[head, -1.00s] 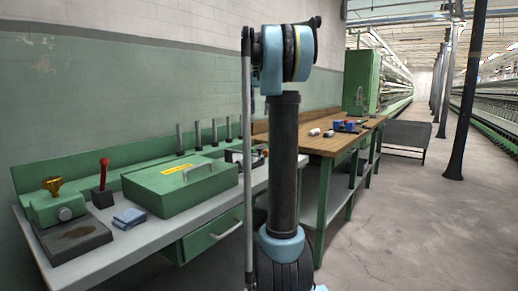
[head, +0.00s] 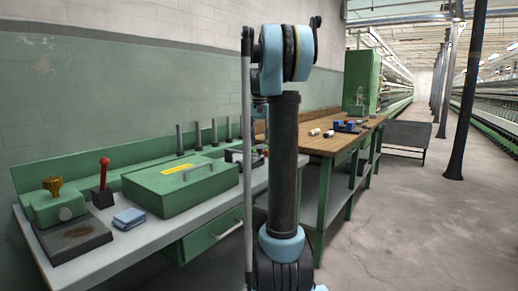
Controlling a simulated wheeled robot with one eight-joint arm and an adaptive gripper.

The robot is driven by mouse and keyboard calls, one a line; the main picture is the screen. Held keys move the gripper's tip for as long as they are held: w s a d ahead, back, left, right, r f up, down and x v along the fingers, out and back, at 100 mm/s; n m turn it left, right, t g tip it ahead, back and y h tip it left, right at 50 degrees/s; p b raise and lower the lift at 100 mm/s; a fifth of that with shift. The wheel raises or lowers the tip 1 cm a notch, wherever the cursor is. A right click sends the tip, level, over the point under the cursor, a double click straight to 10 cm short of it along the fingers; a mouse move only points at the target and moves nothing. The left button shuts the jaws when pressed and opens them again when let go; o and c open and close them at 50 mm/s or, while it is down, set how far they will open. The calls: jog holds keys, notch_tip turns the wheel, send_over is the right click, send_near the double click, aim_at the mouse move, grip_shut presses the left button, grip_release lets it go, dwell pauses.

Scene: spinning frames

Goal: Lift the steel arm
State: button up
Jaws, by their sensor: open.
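I cannot clearly tell which part is the steel arm. A small dark and pale device (head: 236,156) sits at the right end of the grey-topped bench (head: 92,262), partly hidden behind my own arm. A lever with a red knob (head: 104,161) stands upright near the bench's left end. Beside it is a green block with a brass knob (head: 53,186) on a dark plate. A green box (head: 180,184) with a yellow label and a metal handle lies closed mid-bench. My gripper is not in view; my arm's upper links fill the picture's middle.
Several upright dark pins (head: 198,134) line the bench's back. A folded blue cloth (head: 129,218) lies near its front edge. A wooden-topped table (head: 325,144) with small items stands farther back, right of the bench. A dark pillar (head: 464,110) rises at right. The concrete floor (head: 410,225) there is clear.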

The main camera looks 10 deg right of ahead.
jog(key=shift+f, duration=2)
grip_shut()
